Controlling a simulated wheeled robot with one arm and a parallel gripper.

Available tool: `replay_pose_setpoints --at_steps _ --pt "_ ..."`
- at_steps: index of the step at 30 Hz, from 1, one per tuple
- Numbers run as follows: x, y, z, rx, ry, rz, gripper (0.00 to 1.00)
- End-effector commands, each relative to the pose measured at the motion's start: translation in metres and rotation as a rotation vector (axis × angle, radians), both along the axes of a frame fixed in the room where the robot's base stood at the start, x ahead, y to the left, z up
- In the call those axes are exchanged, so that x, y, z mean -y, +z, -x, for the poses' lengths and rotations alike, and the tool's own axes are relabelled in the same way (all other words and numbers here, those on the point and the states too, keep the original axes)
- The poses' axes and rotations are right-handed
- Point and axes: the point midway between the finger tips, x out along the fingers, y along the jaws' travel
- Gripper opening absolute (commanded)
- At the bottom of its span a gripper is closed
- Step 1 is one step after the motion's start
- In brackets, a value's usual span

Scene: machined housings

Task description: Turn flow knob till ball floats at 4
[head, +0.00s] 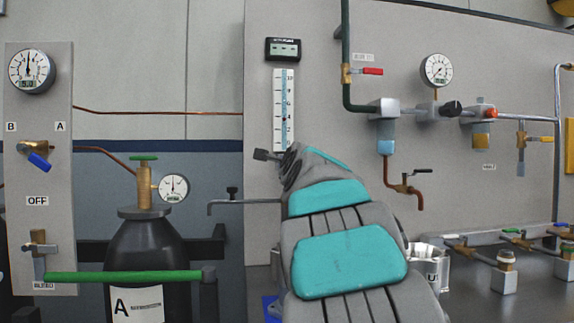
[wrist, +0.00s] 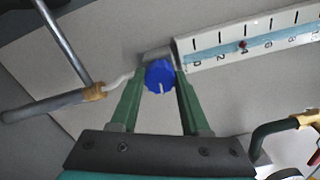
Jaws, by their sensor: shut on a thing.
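The flowmeter (head: 277,100) is an upright white scale with a pale blue tube on the grey panel. It also shows in the wrist view (wrist: 215,44), lying slanted at the upper right. A small dark red ball (wrist: 242,45) sits in the tube beside the 4 mark. The blue flow knob (wrist: 159,74) is at the foot of the meter, its white pointer mark toward the bottom of the wrist view. My gripper (wrist: 161,78) is shut on the knob, one green finger on each side. In the head view my arm hides the knob.
A small digital display (head: 283,49) is above the meter. A black cylinder (head: 146,260) with a green-handled valve and gauge stands at left. A grey bent rod (head: 240,202) runs close to my wrist. Pipes, valves and a gauge (head: 437,70) fill the panel at right.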

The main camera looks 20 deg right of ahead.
Motion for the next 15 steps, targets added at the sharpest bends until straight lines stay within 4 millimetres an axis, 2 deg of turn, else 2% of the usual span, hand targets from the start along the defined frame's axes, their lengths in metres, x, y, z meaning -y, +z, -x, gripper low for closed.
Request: replay_pose_setpoints --at_steps 6,15 --pt "0.0009 -0.0011 -0.0001 0.03 -0.001 -0.111 0.0" --pt "0.0008 -0.0015 -0.0002 0.049 -0.001 -0.179 0.0"
